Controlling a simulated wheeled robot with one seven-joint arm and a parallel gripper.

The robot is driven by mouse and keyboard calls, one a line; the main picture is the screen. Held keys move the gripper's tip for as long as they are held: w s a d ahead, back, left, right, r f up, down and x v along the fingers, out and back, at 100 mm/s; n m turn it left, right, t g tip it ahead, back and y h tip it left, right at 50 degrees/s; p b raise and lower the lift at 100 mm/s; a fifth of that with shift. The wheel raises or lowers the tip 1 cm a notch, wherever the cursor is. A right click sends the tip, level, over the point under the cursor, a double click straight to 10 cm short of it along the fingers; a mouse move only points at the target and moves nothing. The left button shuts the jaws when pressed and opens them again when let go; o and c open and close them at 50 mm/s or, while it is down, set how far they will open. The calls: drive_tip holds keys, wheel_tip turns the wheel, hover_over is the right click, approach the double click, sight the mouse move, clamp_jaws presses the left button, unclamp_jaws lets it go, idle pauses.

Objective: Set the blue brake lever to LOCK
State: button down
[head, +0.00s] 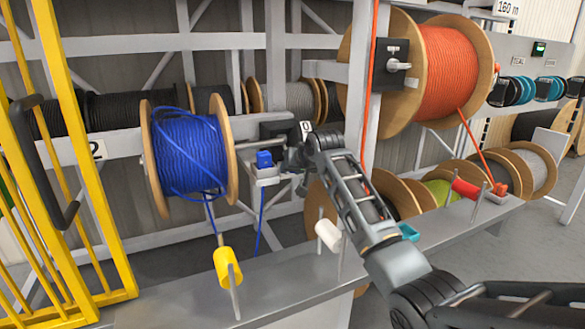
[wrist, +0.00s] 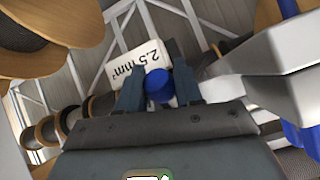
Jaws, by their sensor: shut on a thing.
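The blue reel (head: 188,150) hangs on the rack at the left in the head view, wound with blue cable. A dark brake plate (head: 277,130) stands just right of it, partly hidden by my arm. My gripper (head: 292,160) is at this plate. In the wrist view my gripper (wrist: 157,92) is shut on the round blue end of the brake lever (wrist: 158,83), between its two fingers. The lever's shaft and the plate's markings are hidden, so I cannot tell its setting.
A blue block (head: 264,158) on a bracket sits close left of my gripper. The orange reel (head: 452,75) has its own brake plate (head: 400,62). A white 2.5 mm² label (wrist: 138,65) is behind my fingers. Yellow bars (head: 75,150) stand at the left, a grey bench (head: 290,290) in front.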

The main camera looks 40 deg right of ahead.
drive_tip(key=shift+s+d+f, duration=0.1)
drive_tip(key=shift+f, duration=0.15)
drive_tip(key=c, duration=0.8)
unclamp_jaws()
drive_tip(key=shift+r, duration=0.1)
drive_tip(key=shift+r, duration=0.1)
drive_tip(key=v, duration=0.7)
drive_tip(key=shift+s+r, duration=0.2)
